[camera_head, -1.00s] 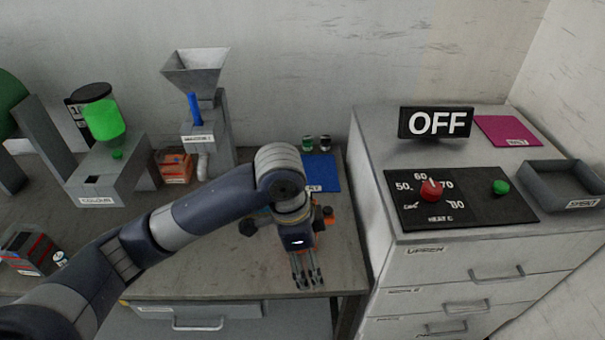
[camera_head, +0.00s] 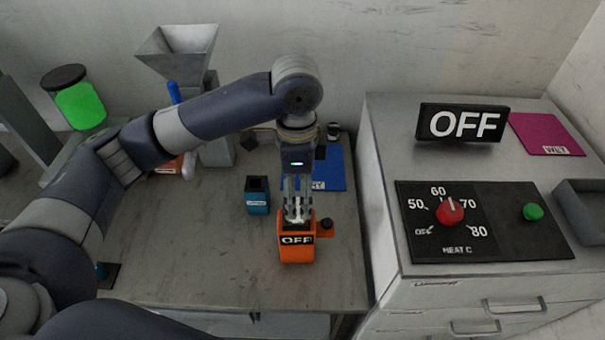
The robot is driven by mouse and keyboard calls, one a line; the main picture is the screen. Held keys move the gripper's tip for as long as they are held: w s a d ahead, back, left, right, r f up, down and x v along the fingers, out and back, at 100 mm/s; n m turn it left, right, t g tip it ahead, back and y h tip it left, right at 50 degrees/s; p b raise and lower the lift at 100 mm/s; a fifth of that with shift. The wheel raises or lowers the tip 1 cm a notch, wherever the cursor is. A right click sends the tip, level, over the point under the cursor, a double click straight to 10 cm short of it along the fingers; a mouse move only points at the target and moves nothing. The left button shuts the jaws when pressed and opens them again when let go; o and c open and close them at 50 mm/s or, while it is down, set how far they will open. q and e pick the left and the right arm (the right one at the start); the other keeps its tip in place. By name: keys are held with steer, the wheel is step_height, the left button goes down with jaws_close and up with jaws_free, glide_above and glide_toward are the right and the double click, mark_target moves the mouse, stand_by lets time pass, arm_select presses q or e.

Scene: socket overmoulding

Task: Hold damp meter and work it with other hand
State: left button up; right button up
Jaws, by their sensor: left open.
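The damp meter looks to be the orange box (camera_head: 296,252) with a black "OFF" display, standing on the grey bench near its right end. A dark knob or button (camera_head: 326,226) sits at its right side. My left gripper (camera_head: 298,215) points down right at the top of the orange box, its fingers open. The fingertips overlap the box's top edge in the picture, and I cannot tell whether they touch it. My right gripper is not in view.
A small blue container (camera_head: 257,196) stands left of the orange box. A blue mat (camera_head: 330,168) lies behind. A hopper machine (camera_head: 178,45) stands at the back. The cabinet (camera_head: 385,240) at right carries a heat panel (camera_head: 485,222) and an "OFF" sign (camera_head: 462,122). The bench front is clear.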

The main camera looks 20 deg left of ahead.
mark_target(297, 220)
arm_select(q)
steer(key=f, duration=0.2)
steer(key=s+f, duration=0.1)
steer(key=f, duration=0.2)
steer(key=shift+s+f+p, duration=0.15)
steer(key=shift+f+p, duration=0.05)
steer(key=shift+p, duration=0.2)
steer(key=f, duration=0.2)
steer(key=shift+w+f, duration=0.25)
steer(key=shift+f, duration=1)
steer(key=c, duration=1.3)
steer(key=o, duration=0.7)
steer(key=shift+c, duration=0.2)
steer(key=c, duration=0.4)
steer(key=shift+c, duration=0.4)
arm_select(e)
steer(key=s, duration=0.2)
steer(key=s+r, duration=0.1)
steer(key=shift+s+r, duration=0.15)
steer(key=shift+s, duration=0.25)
